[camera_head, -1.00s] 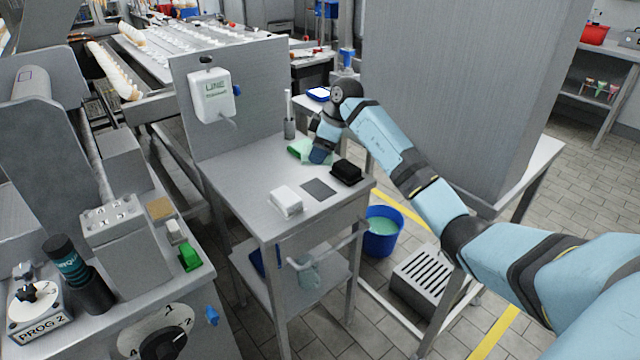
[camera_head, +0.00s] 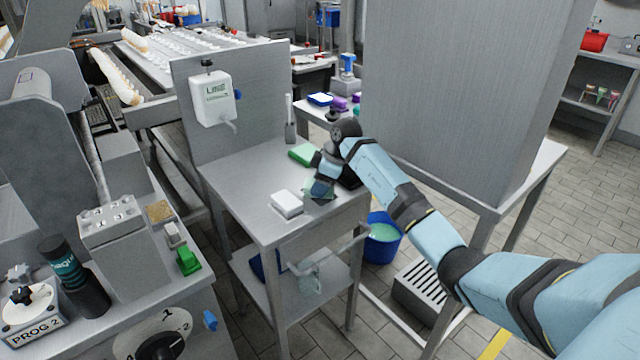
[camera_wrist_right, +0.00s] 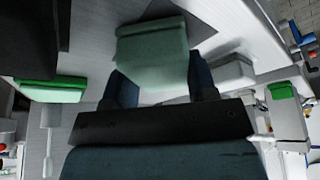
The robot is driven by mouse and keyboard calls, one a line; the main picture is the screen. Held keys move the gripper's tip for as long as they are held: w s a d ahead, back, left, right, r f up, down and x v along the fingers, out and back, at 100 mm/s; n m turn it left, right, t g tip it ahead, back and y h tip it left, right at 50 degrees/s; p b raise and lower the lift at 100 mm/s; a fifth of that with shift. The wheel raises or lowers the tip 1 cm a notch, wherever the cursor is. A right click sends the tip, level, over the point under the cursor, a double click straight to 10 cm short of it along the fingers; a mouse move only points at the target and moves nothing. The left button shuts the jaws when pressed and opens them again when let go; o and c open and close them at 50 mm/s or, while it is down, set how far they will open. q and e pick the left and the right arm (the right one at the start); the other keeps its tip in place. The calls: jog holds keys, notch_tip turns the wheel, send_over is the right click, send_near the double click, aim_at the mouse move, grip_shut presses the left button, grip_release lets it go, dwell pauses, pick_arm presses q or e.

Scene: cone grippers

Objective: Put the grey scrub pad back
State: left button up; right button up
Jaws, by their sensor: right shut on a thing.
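A pale grey-green block (camera_wrist_right: 152,55), the grey scrub pad by its shape, is between the fingers of my right gripper (camera_wrist_right: 163,85) in the wrist view. In the head view my right gripper (camera_head: 321,187) is over the front part of the steel table (camera_head: 250,180), and the pad (camera_head: 318,194) shows only faintly at its fingertips. A flat dark grey square (camera_wrist_right: 165,10) on the table shows partly behind the pad. I cannot tell whether the pad touches it. My left gripper is not in view.
A green block (camera_head: 302,154) lies farther back, near a grey holder (camera_head: 291,132). A soap dispenser (camera_head: 212,98) hangs on the back panel.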

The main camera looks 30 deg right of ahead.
jog(key=o, duration=0.8)
jog(key=shift+f, duration=0.15)
jog(key=shift+c, duration=0.2)
jog(key=shift+o, duration=0.4)
